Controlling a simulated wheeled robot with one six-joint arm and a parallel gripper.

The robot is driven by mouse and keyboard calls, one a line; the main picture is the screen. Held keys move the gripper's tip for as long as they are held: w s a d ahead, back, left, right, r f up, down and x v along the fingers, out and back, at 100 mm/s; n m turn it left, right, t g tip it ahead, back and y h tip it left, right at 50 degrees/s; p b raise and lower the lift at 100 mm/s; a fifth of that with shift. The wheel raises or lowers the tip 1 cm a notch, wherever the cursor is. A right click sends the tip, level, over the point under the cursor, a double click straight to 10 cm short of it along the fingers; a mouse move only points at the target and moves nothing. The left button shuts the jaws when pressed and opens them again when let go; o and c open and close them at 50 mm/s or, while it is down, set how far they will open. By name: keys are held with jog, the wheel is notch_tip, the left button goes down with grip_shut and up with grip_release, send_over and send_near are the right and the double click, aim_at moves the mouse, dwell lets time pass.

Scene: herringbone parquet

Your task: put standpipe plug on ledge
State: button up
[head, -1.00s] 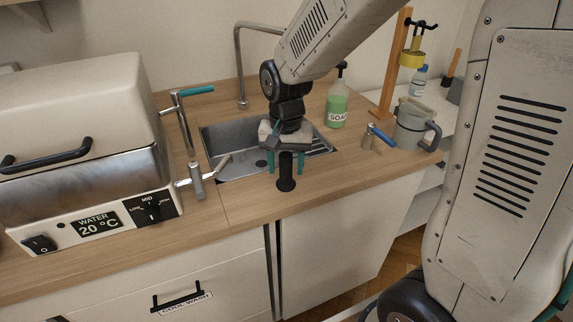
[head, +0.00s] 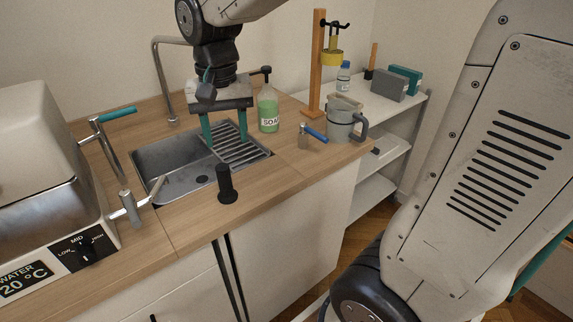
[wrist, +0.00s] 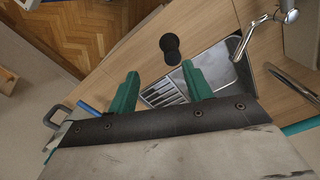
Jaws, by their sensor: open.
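The standpipe plug (head: 227,186), a black cylinder with a wider foot, stands upright on the wooden counter strip (head: 190,213) in front of the sink. It also shows in the wrist view (wrist: 170,46), just beyond the fingertips. My gripper (head: 226,134) has two teal fingers, spread apart with nothing between them. It is above the sink's draining side, behind the plug and clear of it. The wrist view shows the open fingers (wrist: 160,74) too.
The steel sink (head: 165,164) has a ribbed drainer at its right. A soap bottle (head: 268,110), a blue-handled tap (head: 312,134), a grey jug (head: 342,122) and a wooden stand (head: 317,65) are to the right. A water bath (head: 40,170) with a lever valve is at the left.

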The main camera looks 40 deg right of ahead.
jog(key=s+d+n, duration=0.1)
jog(key=s+n, duration=0.1)
jog(key=s, duration=0.7)
jog(key=s+d+n+t, duration=0.1)
jog(key=s+d+n, duration=0.1)
jog(key=s, duration=0.8)
jog(key=shift+s+d+n, duration=0.15)
jog(key=shift+d+n, duration=0.15)
jog(key=shift+f, duration=0.1)
